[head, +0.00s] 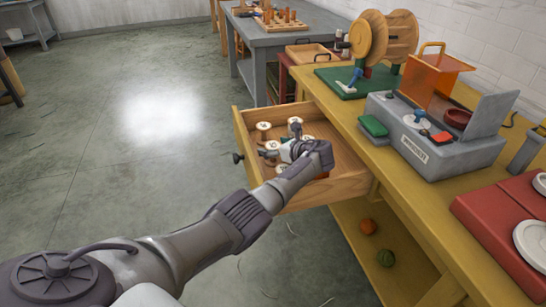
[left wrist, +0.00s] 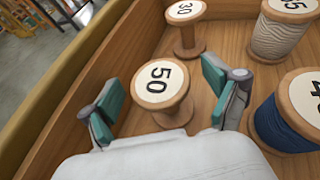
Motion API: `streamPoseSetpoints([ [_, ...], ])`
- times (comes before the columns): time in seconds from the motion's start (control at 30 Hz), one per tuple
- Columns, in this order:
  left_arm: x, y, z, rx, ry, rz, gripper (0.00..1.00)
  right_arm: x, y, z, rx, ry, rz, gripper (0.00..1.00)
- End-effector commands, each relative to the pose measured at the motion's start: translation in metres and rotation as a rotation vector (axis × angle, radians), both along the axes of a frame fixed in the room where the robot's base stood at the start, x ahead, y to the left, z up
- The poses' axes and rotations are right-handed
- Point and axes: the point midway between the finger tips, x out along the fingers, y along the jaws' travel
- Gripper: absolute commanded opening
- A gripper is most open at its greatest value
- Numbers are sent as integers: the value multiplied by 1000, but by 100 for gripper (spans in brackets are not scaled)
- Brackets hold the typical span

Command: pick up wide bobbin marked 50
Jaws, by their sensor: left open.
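The bobbin marked 50 (left wrist: 160,85) stands upright in the wooden drawer, its round white label facing up; its core looks bare wood. My left gripper (left wrist: 158,92) is open, with one teal-padded finger on each side of this bobbin and a visible gap on both sides. In the head view my left gripper (head: 283,147) is down inside the open drawer (head: 345,187), among the bobbins. Labels are too small to read there, so I cannot tell which one is 50. My right gripper is not in view.
A bobbin marked 30 (left wrist: 185,28) stands behind. A bobbin with pale yarn (left wrist: 280,32) and one with dark blue yarn (left wrist: 283,128) stand at right. The yellow workbench (head: 395,165) bears a grey machine (head: 430,140).

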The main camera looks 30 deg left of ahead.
Motion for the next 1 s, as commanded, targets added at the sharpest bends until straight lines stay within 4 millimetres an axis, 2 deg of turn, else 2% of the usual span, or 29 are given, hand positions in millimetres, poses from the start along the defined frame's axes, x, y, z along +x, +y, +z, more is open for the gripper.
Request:
streamPoseSetpoints([
  [0.27, 0, 2, 0, 0, 0, 0, 88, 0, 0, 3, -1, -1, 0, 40],
  [0.37, 0, 2, 0, 0, 0, 0, 75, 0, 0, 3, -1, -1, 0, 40],
  [0.67, 0, 2, 0, 0, 0, 0, 25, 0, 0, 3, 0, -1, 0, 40],
  [1.0, 0, 2, 3, 0, -1, 0, 25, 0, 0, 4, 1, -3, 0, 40],
])
